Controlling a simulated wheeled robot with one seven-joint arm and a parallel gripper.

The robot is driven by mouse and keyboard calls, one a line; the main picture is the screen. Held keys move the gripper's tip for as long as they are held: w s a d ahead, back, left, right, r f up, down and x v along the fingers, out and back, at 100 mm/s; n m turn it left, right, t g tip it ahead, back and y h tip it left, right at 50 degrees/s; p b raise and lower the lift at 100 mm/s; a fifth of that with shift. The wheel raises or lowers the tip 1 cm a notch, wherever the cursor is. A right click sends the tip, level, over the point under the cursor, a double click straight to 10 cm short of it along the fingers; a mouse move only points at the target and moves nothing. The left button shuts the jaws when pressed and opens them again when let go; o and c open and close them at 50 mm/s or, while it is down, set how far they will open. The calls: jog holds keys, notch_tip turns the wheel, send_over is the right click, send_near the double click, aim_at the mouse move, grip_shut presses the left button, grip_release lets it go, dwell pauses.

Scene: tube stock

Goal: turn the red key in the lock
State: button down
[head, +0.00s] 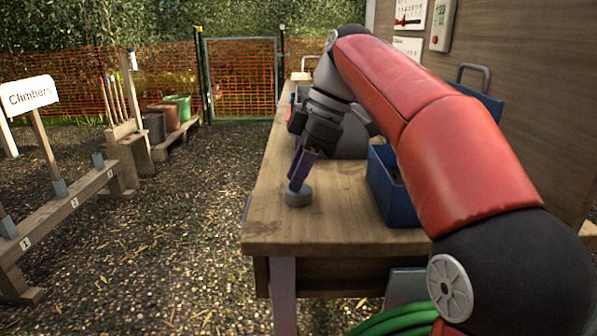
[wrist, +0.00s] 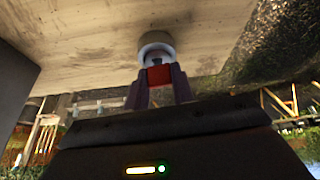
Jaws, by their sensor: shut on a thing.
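The red key (wrist: 159,76) sits between the two fingers of my gripper (wrist: 157,87) in the wrist view, and the gripper is shut on it. The round grey lock (wrist: 157,42) stands on the wooden table just beyond the key. The dark keyhole shows at the key's end, but I cannot tell how deep the key is in it. In the head view my gripper (head: 299,178) reaches down, tilted, to the lock (head: 298,196) near the table's left edge. The key is hidden there by the fingers.
The wooden table (head: 330,215) has bare room in front of the lock. A blue bin (head: 392,205) stands to the right of the lock. The table's left edge is close to the lock. A dark grey rounded thing (head: 345,140) is behind my gripper.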

jog(key=shift+m+t, duration=0.3)
jog(key=shift+m, duration=0.4)
jog(key=c, duration=1.1)
grip_release()
